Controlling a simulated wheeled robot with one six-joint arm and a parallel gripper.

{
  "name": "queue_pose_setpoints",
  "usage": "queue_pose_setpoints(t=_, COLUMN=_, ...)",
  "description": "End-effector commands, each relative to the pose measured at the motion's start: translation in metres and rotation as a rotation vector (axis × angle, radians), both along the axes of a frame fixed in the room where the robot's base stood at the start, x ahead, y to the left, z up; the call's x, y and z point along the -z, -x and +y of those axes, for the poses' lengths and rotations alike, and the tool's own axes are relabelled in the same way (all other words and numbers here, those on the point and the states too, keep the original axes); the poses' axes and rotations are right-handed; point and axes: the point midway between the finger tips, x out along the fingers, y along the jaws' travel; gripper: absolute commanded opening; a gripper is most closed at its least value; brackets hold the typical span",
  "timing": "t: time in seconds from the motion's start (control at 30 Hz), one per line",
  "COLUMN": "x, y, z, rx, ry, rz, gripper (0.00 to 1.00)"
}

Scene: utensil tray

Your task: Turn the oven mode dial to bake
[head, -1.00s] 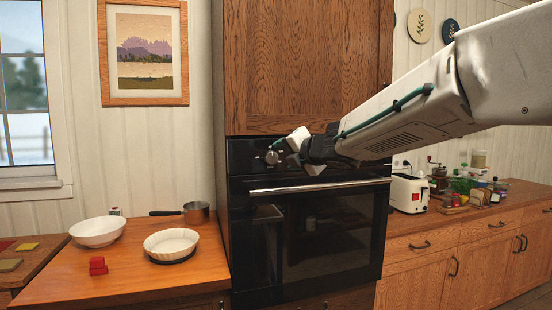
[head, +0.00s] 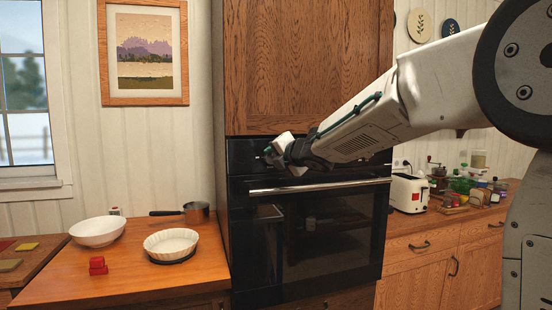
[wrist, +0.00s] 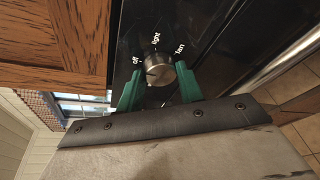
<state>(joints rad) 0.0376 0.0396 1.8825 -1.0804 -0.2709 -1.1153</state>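The oven mode dial (wrist: 158,69) is a round metal knob on the black control panel. In the wrist view the words "off", "light" and "fan" show around it; no "bake" label can be read. A mark on its face seems to point toward "off". My gripper (wrist: 158,84) has its two green fingertips on either side of the dial, with narrow gaps between them and the knob. In the head view my gripper (head: 280,154) is at the left of the panel of the oven (head: 330,240) and mostly hides the dial.
The oven handle (head: 320,186) runs just below my gripper. A wooden cabinet (head: 300,70) is above the panel. The left counter (head: 70,283) holds a white bowl (head: 98,231), a pie dish (head: 172,242) and a pan (head: 195,212). A toaster (head: 409,192) stands right of the oven.

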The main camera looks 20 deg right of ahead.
Motion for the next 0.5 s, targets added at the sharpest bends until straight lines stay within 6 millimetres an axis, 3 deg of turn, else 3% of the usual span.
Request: queue_pose_setpoints(t=0.5, x=0.0014, y=0.0002, z=-0.0011, rx=0.001, ry=-0.133, rz=0.001, gripper=0.14)
